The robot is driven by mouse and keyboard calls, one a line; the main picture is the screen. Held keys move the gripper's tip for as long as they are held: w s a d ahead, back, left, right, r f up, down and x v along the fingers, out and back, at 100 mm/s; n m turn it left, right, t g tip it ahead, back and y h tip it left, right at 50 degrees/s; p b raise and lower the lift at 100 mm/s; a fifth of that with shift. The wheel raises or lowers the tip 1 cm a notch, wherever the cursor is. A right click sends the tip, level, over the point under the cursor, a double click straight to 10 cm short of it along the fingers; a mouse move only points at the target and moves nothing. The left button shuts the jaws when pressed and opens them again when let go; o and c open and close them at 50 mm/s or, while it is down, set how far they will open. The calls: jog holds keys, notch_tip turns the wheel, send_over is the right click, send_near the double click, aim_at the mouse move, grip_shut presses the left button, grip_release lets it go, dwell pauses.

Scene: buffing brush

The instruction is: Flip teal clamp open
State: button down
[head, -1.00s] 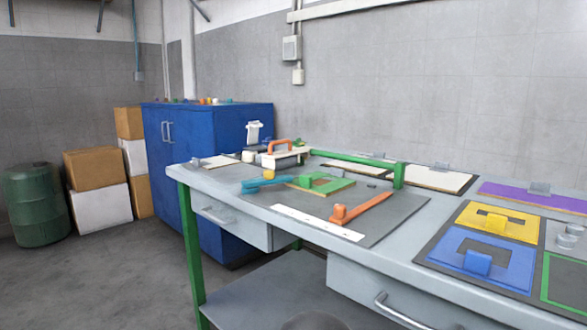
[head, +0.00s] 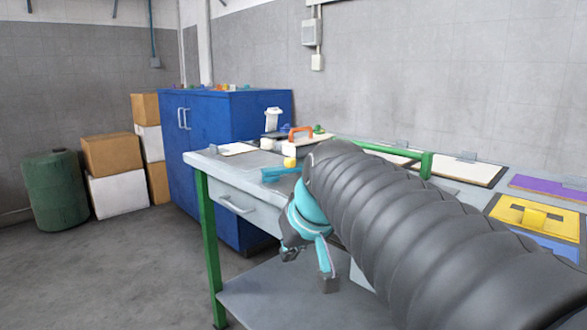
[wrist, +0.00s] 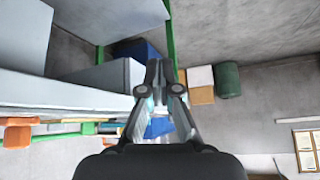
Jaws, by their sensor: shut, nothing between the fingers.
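The teal clamp (head: 279,174) shows as a teal bar lying near the back left of the bench in the head view. My arm hides its right end and the work plate around it. My gripper (head: 308,266) hangs in front of the bench's front edge, nearer and lower than the clamp and apart from it. In the wrist view my gripper (wrist: 155,72) has its fingers together with nothing between them. I cannot tell whether the clamp's bar is raised or flat.
The grey bench (head: 236,172) has a green frame (head: 210,245) and a drawer handle (head: 236,205). A caddy with an orange handle (head: 300,131) and a yellow knob (head: 289,162) sit near the clamp. A blue cabinet (head: 225,120) stands behind.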

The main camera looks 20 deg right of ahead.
aim_at(303, 166)
jog(key=w+d+r+t, duration=0.2)
jog(key=w+d+r, duration=1.1)
jog(key=d, duration=0.1)
jog(key=shift+w+d, duration=0.15)
jog(key=x, duration=0.9)
jog(key=shift+w+d+f, duration=0.1)
jog(key=shift+w+f, duration=0.05)
jog(key=shift+w, duration=1.45)
jog(key=shift+w+p, duration=0.3)
jog(key=shift+w, duration=0.55)
jog(key=shift+w+n, duration=0.15)
jog(key=shift+n, duration=0.15)
